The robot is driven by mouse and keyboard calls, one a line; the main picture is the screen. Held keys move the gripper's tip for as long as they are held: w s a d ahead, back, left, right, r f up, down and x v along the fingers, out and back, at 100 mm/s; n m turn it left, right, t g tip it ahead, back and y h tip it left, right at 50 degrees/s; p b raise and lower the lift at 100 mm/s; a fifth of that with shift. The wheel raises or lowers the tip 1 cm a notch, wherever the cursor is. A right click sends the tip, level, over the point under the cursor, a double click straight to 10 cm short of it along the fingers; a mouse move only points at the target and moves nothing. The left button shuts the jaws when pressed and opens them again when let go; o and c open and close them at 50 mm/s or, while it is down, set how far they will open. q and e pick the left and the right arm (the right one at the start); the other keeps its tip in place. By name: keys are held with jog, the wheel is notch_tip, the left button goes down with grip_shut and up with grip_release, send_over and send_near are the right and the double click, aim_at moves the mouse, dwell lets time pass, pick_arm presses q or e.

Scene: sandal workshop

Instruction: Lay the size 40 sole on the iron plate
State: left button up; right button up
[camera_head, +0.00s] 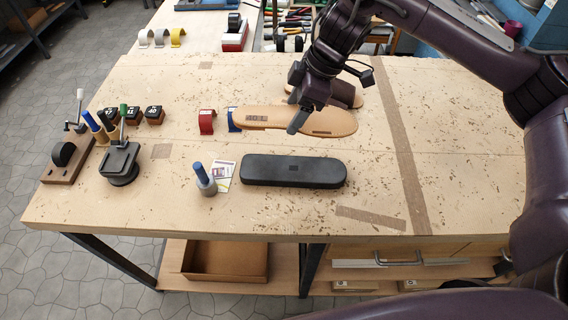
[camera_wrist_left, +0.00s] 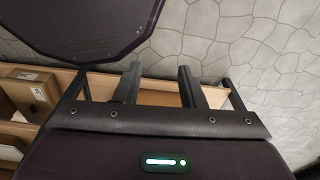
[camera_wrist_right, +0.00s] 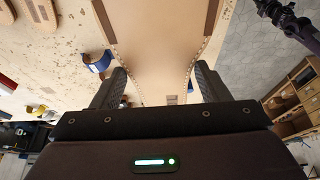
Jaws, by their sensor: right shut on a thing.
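A tan sole (camera_head: 330,122) with a dark size mark at its left end is held by my right gripper (camera_head: 300,120). The mark is too small to read surely. The sole hangs above the table, behind the black iron plate (camera_head: 292,171), and apart from it. The plate's top is bare. In the right wrist view the sole (camera_wrist_right: 160,50) stretches away between the shut fingers (camera_wrist_right: 158,90). My left gripper (camera_wrist_left: 158,88) is open and empty in its wrist view, over the lower shelf area, and does not show in the head view.
A grey post with a blue top (camera_head: 204,180) stands left of the plate beside a small card (camera_head: 223,174). A black press (camera_head: 121,163) is further left.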

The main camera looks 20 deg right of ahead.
aim_at(322, 120)
notch_tip(322, 120, down, 13)
jog(key=shift+r+b, duration=0.2)
jog(key=shift+b, duration=0.45)
jog(key=shift+d+f, duration=0.1)
jog(key=shift+f, duration=0.45)
jog(key=shift+f+p, duration=0.3)
jog(key=shift+f, duration=1.3)
pick_arm(q)
jog(key=shift+s+a+f, duration=0.4)
jog(key=shift+s+f, duration=0.05)
jog(key=shift+f, duration=0.05)
jog(key=shift+d, duration=0.1)
pick_arm(e)
jog(key=shift+f, duration=0.1)
jog(key=o, duration=1.1)
jog(key=shift+c, duration=0.2)
pick_arm(q)
jog(key=shift+f, duration=0.1)
pick_arm(e)
jog(key=v, duration=1.2)
